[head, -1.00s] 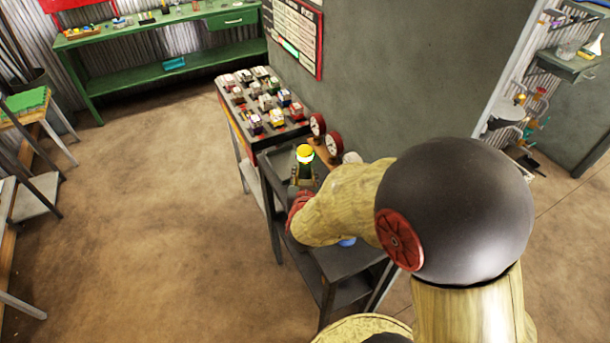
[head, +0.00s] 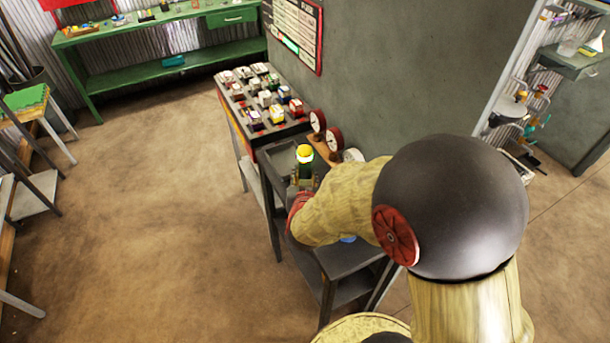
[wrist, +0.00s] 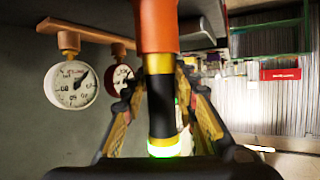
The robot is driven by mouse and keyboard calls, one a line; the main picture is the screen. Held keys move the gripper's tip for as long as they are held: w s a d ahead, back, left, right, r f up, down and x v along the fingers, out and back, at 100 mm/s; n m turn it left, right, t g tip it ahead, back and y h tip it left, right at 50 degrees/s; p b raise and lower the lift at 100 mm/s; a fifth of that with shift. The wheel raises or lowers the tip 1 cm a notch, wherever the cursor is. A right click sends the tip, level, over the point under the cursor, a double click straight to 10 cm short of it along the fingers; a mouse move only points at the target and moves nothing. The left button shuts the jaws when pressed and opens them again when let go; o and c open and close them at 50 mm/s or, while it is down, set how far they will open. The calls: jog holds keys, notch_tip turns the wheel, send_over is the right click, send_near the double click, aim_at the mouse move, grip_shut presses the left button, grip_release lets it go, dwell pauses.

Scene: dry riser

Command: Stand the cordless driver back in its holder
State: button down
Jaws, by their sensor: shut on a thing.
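In the head view my gripper (head: 303,183) is over the dark grey bench, low in front of the wall. It is shut on an upright tool with a yellow top (head: 304,154) and a dark body, which I take to be the cordless driver. In the wrist view the driver (wrist: 161,112) runs between the two fingers (wrist: 160,68), with a black middle, a yellow band and a bright green-white end. An orange part (wrist: 160,25) lies in line with it; I cannot tell whether it belongs to the driver or the holder. No holder can be clearly made out.
A rack of small blocks (head: 262,97) adjoins the grey bench (head: 345,262). A green workbench (head: 170,66) is at the back.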

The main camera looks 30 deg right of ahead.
jog(key=shift+f, duration=0.15)
jog(key=c, duration=1.3)
grip_release()
jog(key=shift+s+a, duration=0.1)
jog(key=v, duration=1.1)
jog(key=shift+s+a, duration=0.2)
jog(key=shift+s, duration=0.1)
